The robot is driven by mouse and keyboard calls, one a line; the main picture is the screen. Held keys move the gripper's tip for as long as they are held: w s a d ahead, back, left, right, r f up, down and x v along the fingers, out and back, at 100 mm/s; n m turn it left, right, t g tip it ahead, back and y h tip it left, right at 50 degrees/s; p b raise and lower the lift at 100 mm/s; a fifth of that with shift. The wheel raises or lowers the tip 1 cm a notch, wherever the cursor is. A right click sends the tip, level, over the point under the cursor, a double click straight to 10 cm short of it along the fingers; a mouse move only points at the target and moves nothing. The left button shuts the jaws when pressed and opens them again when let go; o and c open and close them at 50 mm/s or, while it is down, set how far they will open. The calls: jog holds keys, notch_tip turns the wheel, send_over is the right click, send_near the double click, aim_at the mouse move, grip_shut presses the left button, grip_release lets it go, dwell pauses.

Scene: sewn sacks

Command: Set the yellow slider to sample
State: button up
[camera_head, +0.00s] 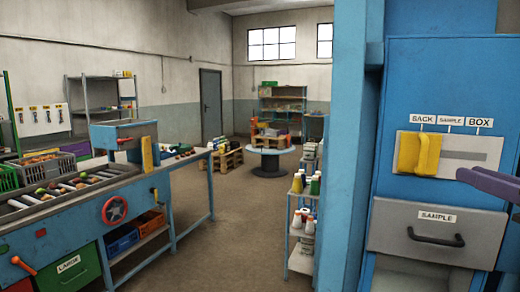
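The yellow slider (418,153) is an upright handle on a pale slotted plate (486,153) on the blue cabinet at the right. It sits at the left end of the slot, below the left label, which seems to read SACK. The SAMPLE label (451,121) is in the middle and the BOX label (480,122) at the right. My gripper (468,178) reaches in from the right edge with purple fingers, at the plate's lower right. It appears apart from the slider. Whether its fingers are open or shut is unclear.
A grey drawer (437,233) marked SAMPLE, with a black handle, is below the plate. A blue post (346,150) stands left of the cabinet. A shelf of bottles (303,220) and a blue sorting bench (90,210) are further left. Open floor lies between.

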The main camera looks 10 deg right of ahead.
aim_at(422, 168)
jog(key=shift+w, duration=6.75)
jog(key=shift+c, duration=0.6)
grip_shut()
